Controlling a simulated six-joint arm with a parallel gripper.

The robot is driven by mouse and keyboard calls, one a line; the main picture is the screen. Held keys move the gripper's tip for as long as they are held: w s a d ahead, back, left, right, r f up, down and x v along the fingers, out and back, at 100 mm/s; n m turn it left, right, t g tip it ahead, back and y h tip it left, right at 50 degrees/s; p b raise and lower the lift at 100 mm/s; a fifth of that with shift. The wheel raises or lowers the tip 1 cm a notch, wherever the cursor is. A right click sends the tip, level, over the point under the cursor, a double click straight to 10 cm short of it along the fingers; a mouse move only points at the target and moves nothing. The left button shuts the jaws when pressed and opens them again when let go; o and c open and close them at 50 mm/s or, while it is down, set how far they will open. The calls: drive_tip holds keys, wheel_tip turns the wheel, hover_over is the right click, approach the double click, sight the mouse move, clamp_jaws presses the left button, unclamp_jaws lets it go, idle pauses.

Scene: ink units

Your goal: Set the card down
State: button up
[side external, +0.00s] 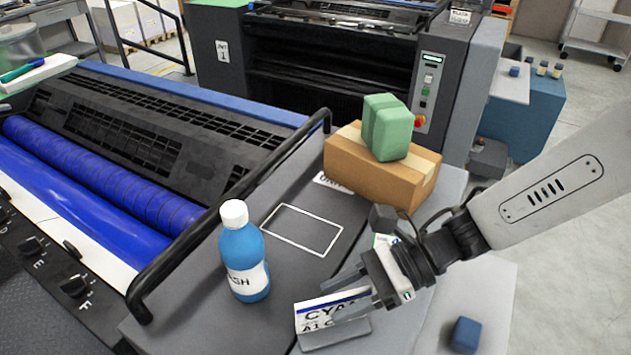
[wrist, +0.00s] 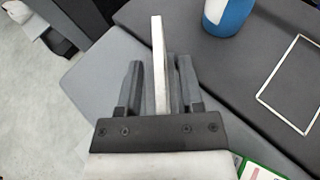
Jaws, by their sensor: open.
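The card (side external: 308,321), white with a blue band and partly readable "CYAN A1" lettering, stands tilted in a grey holder (side external: 340,338) at the deck's front edge. In the wrist view the card (wrist: 157,50) shows nearly edge-on between the two fingers. My gripper (side external: 340,298) is open around the card; in the wrist view the gripper (wrist: 158,85) has a gap on both sides of it. A white outlined rectangle (side external: 291,243) on the dark deck is empty; it also shows in the wrist view (wrist: 277,67). The fingers hide part of the card.
A blue bottle with a white cap (side external: 243,265) stands between the card and the roller side. A cardboard box (side external: 350,170) with green blocks (side external: 388,128) on top stands behind the rectangle. A black rail (side external: 215,215) borders the deck. A blue cube (side external: 465,335) lies at front right.

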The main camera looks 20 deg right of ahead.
drive_tip(key=v, duration=1.2)
drive_tip(key=shift+r, duration=0.1)
drive_tip(key=shift+w, duration=0.1)
idle(0.4)
